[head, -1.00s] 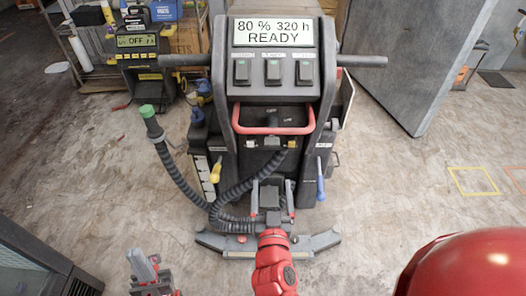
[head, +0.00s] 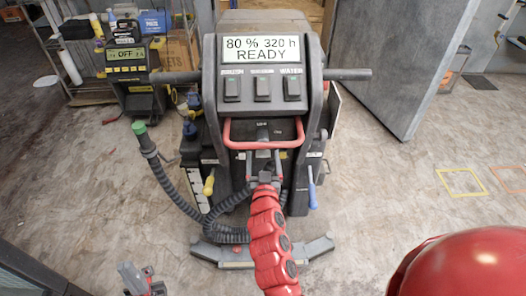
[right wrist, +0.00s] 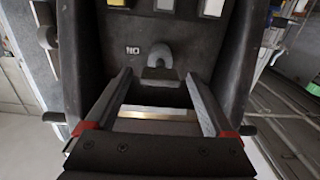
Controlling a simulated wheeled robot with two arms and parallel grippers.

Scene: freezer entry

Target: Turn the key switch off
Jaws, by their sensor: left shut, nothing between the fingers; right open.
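The floor scrubber (head: 318,110) stands ahead, its display (head: 261,48) reading "80 % 320 h READY". What looks like the key switch (head: 262,133) is a small dark part behind the red handle bar (head: 228,130), on the lower panel. In the right wrist view, a grey rounded key-like part (right wrist: 162,55) sits on the dark panel beside a small white label; its turn position is unclear. My right gripper (head: 264,158) is open, its two fingers (right wrist: 158,75) pointing at that part, one on each side, apparently short of it. My left gripper (head: 142,282) is shut and empty, low at the left.
Three rocker switches (head: 263,88) sit under the display. A corrugated hose (head: 172,187) with a green cap hangs at the scrubber's left. A yellow lever (head: 209,185) and blue lever (head: 311,188) flank it. A grey door panel (head: 400,65) stands right.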

